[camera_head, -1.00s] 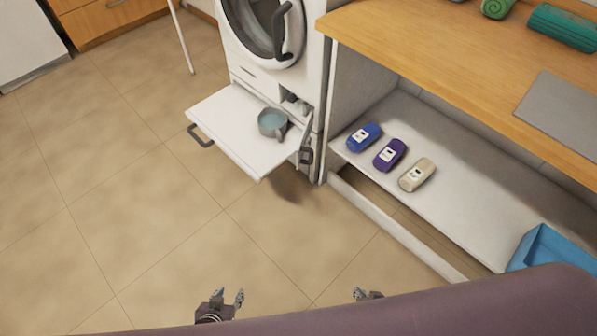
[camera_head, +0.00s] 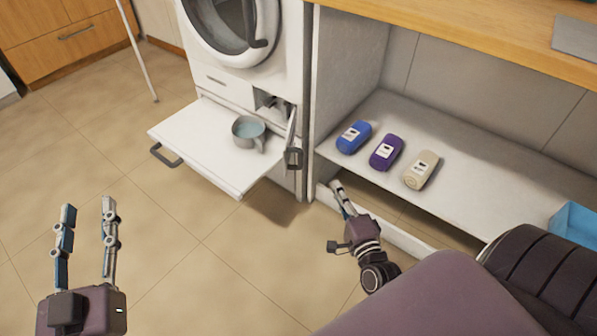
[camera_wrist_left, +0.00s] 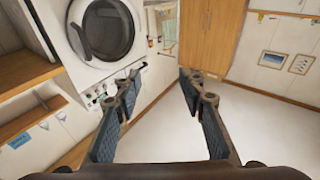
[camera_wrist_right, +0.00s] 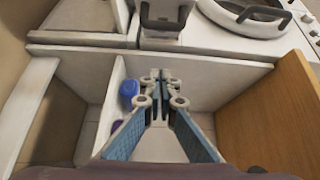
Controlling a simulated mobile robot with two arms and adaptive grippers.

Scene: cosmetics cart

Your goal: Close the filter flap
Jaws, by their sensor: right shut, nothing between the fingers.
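The filter flap (camera_head: 291,137) stands open at the lower right front of the white washing machine (camera_head: 228,80), seen nearly edge-on, beside a small opening (camera_head: 270,104). A dark catch (camera_head: 293,158) is near its lower end. My right gripper (camera_head: 337,187) is shut and empty, below and right of the flap, in front of the low shelf and apart from the flap. It also shows shut in the right wrist view (camera_wrist_right: 161,76). My left gripper (camera_head: 88,207) is open and empty over the floor at the left; the left wrist view shows its spread fingers (camera_wrist_left: 160,77).
A white pull-out board (camera_head: 195,143) with a dark handle (camera_head: 165,155) juts out left of the flap, carrying a grey cup (camera_head: 249,131). The floor ahead is clear.

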